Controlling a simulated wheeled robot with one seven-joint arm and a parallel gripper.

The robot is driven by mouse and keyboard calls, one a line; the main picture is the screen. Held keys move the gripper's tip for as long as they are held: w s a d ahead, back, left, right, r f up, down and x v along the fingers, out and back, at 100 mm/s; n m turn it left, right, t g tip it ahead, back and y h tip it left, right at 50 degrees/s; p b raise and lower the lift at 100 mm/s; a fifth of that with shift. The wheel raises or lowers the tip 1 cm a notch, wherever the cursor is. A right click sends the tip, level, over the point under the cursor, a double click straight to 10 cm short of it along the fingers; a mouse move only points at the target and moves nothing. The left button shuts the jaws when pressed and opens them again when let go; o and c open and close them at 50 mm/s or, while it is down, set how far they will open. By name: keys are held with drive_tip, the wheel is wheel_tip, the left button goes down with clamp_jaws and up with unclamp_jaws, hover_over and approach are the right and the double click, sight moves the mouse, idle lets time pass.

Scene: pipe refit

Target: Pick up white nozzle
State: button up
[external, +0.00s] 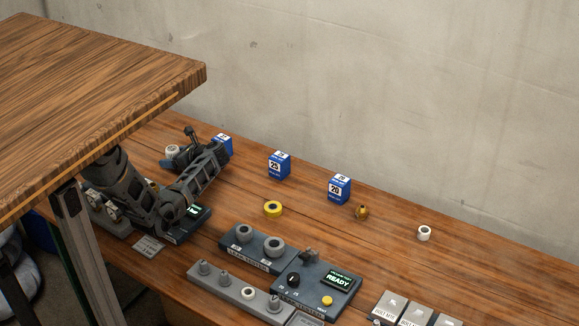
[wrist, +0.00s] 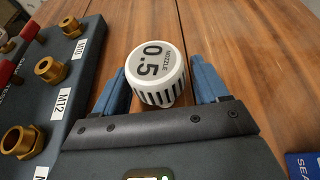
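The white nozzle (wrist: 155,72) is a short ribbed white cap with a grey top face marked "NOZZLE 0.5". It is at the upper middle of the wrist view, above or on the wooden bench. My gripper (wrist: 160,78) has its two blue fingers on either side of it, close to its edges. The fingers look open around it; firm contact does not show. In the external view my gripper (external: 181,155) is low over the bench at the left, by a small white-topped piece (external: 172,149) that appears to be the nozzle.
A dark rack (wrist: 75,85) with brass fittings marked M10 and M12 stands close on the left. A blue box (wrist: 303,165) is at the lower right. Farther along the bench are a yellow roll (external: 273,209), a brass piece (external: 362,212) and a white ring (external: 424,233).

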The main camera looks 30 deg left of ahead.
drive_tip(key=c, duration=0.9)
drive_tip(key=shift+o, duration=0.2)
drive_tip(key=shift+r, duration=0.1)
